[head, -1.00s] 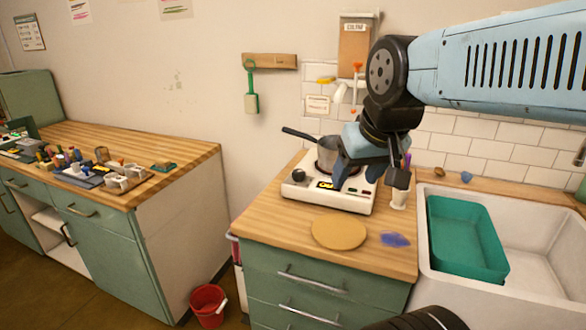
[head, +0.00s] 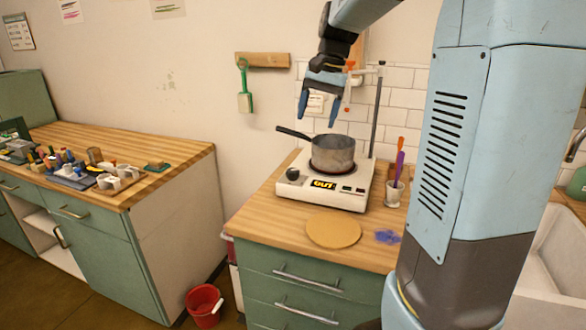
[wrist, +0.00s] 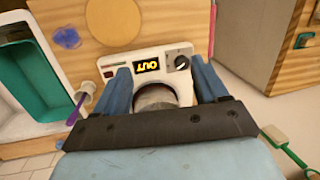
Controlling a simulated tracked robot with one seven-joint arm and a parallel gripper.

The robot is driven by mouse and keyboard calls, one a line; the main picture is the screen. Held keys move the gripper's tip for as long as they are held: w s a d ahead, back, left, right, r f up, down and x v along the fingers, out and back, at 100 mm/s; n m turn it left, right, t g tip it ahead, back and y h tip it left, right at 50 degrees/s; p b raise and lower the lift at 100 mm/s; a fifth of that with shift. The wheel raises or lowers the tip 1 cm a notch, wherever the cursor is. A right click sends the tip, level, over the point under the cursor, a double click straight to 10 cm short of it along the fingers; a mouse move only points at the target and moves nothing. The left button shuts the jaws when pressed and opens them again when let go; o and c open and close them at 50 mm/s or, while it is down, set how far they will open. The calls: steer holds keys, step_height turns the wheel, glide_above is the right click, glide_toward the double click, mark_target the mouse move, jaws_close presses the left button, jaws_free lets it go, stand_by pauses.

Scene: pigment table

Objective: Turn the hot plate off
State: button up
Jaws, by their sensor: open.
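The white hot plate (head: 335,199) stands on the wooden counter, and it also shows in the wrist view (wrist: 122,63). Its front has a dark knob (head: 292,174) at the left and a lit yellow display (head: 322,184) that appears to read "OUT". Small dark buttons (head: 352,189) are at the front right. A grey pot (head: 333,155) sits on the plate with its handle to the left. My gripper (head: 318,119) is open and empty, pointing down above the pot. In the wrist view the knob (wrist: 182,62) shows near the right fingertip, and the fingers frame the partly hidden pot (wrist: 155,97).
A cup with a purple tool (head: 393,192) stands right of the hot plate. A thin upright rod (head: 377,110) rises behind it. A round tan mat (head: 334,231) and blue pigment (head: 387,236) lie in front. My arm hides much of the sink.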

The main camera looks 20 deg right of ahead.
steer(key=w+d+f+m+g, duration=0.15)
steer(key=w+f, duration=0.25)
steer(key=w, duration=0.5)
steer(key=m+g+y, duration=0.1)
steer(key=m+g, duration=0.1)
glide_toward(294, 169)
steer(key=x, duration=0.9)
steer(key=shift+s+a+f, duration=0.1)
steer(key=shift+c, duration=0.2)
steer(key=c, duration=1)
